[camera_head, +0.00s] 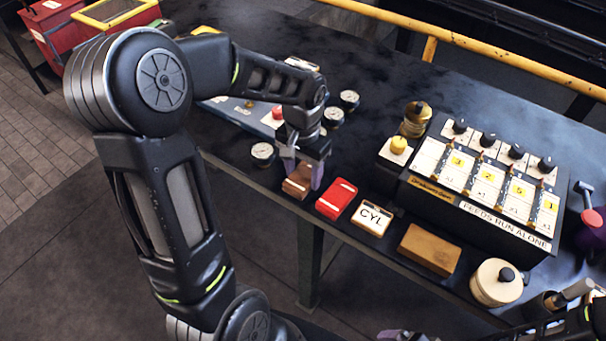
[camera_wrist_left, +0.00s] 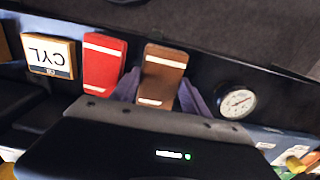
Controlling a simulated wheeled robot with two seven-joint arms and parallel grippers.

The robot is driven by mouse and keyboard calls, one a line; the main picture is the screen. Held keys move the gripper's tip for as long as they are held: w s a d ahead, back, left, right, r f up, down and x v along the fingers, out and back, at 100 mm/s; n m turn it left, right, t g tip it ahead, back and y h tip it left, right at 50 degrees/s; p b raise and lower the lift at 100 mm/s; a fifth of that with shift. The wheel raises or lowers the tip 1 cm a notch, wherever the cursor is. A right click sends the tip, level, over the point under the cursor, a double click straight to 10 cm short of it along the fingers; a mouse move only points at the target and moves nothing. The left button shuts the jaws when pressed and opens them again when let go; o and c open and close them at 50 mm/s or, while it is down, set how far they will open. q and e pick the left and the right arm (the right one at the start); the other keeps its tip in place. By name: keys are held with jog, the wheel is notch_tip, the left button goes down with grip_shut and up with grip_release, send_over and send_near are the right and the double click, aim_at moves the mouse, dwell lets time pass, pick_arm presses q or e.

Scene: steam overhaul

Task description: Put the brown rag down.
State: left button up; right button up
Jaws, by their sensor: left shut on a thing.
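The brown rag (camera_head: 298,181) is a small folded block with white stripes, near the front edge of the dark bench (camera_head: 345,267). My left gripper (camera_head: 303,173) points down and is shut on it. In the left wrist view the brown rag (camera_wrist_left: 162,78) sits between the two grey-purple fingers. I cannot tell whether its underside touches the bench. My right gripper (camera_head: 396,334) is only partly in view at the bottom edge, and its jaws cannot be made out.
A red rag (camera_head: 336,199) lies just right of the brown one, then a CYL block (camera_head: 372,218) and a tan block (camera_head: 429,249). Gauges (camera_head: 263,152) stand at the left and behind. A control box (camera_head: 480,187) stands at the right. Bare bench lies behind the red rag.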

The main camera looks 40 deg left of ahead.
aim_at(303, 175)
pick_arm(q)
jog(key=shift+f, duration=0.6)
jog(key=shift+f, duration=0.1)
jog(key=o, duration=1.5)
notch_tip(303, 175, up, 12)
jog(key=shift+r+b, duration=0.1)
jog(key=shift+b, duration=0.2)
